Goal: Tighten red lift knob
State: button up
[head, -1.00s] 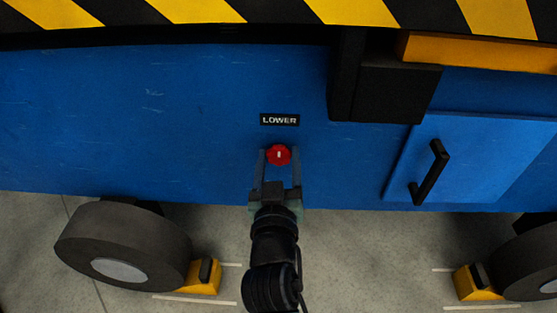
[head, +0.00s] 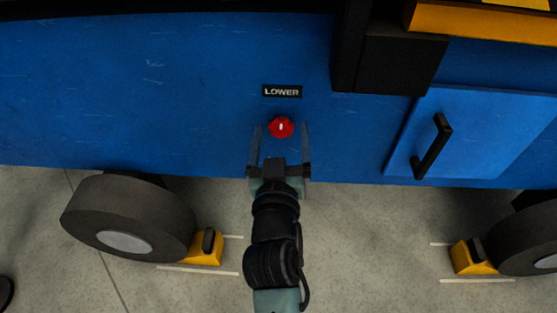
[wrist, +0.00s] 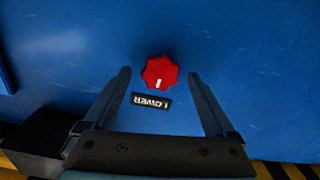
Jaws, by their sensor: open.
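The red knob (head: 281,127) is on the blue panel (head: 150,100), just below a black label reading LOWER (head: 282,91). The knob has a lobed edge and a white mark, which points toward the label in the wrist view (wrist: 159,72). My gripper (head: 280,130) is open, with its two fingers spread wide to the left and right of the knob. In the wrist view the knob lies between and slightly beyond the fingertips (wrist: 159,73). The fingers do not touch it. Whether the tips reach the panel cannot be told.
A blue door with a black handle (head: 432,146) is to the right. A black box (head: 400,62) juts out above right. Wheels (head: 128,217) and yellow chocks (head: 207,247) stand below on the grey floor. The panel around the knob is clear.

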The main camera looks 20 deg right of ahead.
jog(key=p+v, duration=0.1)
jog(key=v, duration=1.1)
